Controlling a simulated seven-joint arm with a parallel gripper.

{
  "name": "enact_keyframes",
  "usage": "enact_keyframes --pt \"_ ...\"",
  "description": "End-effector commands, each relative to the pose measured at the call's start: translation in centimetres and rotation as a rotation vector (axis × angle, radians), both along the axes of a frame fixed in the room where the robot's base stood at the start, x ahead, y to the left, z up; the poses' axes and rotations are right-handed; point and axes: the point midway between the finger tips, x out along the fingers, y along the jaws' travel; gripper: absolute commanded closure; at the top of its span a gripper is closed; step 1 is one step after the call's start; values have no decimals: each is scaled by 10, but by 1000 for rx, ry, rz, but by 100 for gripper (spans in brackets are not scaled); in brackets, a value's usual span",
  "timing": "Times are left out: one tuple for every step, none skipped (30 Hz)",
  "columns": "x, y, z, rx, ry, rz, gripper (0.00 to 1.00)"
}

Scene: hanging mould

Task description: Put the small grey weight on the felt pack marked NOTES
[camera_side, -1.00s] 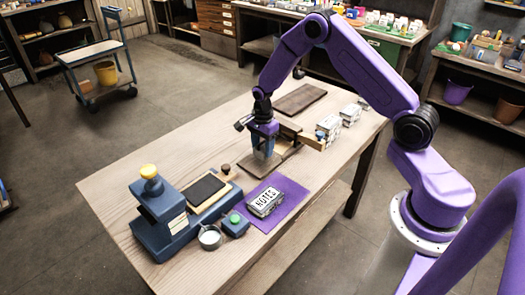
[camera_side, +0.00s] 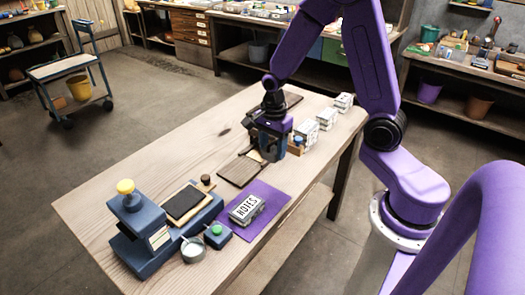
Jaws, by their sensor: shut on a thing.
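The felt pack marked NOTES (camera_side: 246,209) lies on a purple mat (camera_side: 268,199) near the front edge of the bench. Its lettered side faces up and nothing rests on it. My gripper (camera_side: 272,154) is beyond the mat, above the far end of a dark brown board. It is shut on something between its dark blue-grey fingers. The fingers hide what it holds, so I cannot tell whether that is the small grey weight. I cannot pick out the grey weight anywhere else.
A blue press (camera_side: 143,238) with a yellow knob stands front left. Beside it are a black pad (camera_side: 184,201), a metal cup (camera_side: 193,250) and a green-buttoned box (camera_side: 217,235). The brown board (camera_side: 242,170) lies below my gripper. White packs (camera_side: 306,132) line the right edge.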

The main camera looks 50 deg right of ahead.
Motion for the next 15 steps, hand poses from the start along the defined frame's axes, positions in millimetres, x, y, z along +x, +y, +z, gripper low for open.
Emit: enact_keyframes --pt "-3 2 1 0 -1 2 86" --pt "-4 3 2 0 -1 4 86" --pt "-7 6 3 0 -2 5 86" --pt "-9 8 4 0 -2 5 86" --pt "-11 12 4 0 -1 6 86" --pt "-15 16 6 0 -1 7 86" --pt "-18 20 7 0 -2 8 86" --pt "-22 25 8 0 -2 8 86" --pt "-27 31 9 0 -2 9 86" --pt "-31 35 10 0 -2 9 86" --pt "-36 40 12 0 -3 10 86" --pt "-42 46 13 0 -2 11 86" --pt "-47 50 14 0 -2 11 86" --pt "-52 54 15 1 -3 10 86" --pt "-59 59 16 0 -2 10 86"
